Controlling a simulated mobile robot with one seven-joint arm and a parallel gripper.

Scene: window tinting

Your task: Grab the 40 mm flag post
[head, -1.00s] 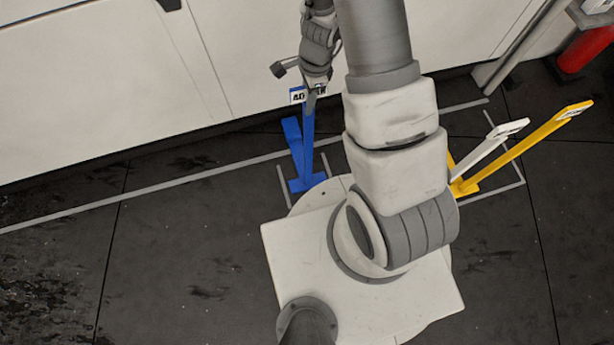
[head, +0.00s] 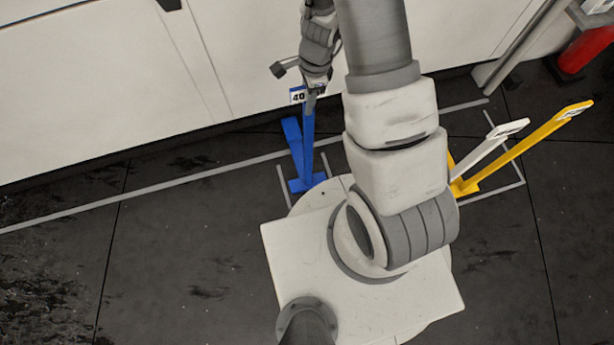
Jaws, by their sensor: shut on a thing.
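The blue flag post (head: 308,140) with a white tag marked 40 (head: 298,96) stands on the dark floor left of my base. A blue foot shows at its lower end, and another blue piece leans beside it on the left. My gripper (head: 312,98) is at the top of the post, right next to the tag, and is shut on the post. The fingertips are small and partly hidden by my wrist in this view.
A white post (head: 490,148) and a yellow post (head: 530,143) stand to the right of my arm, inside floor markings. A red cylinder (head: 583,52) is at the far right. A white panelled wall (head: 120,75) runs behind. The floor at left is clear.

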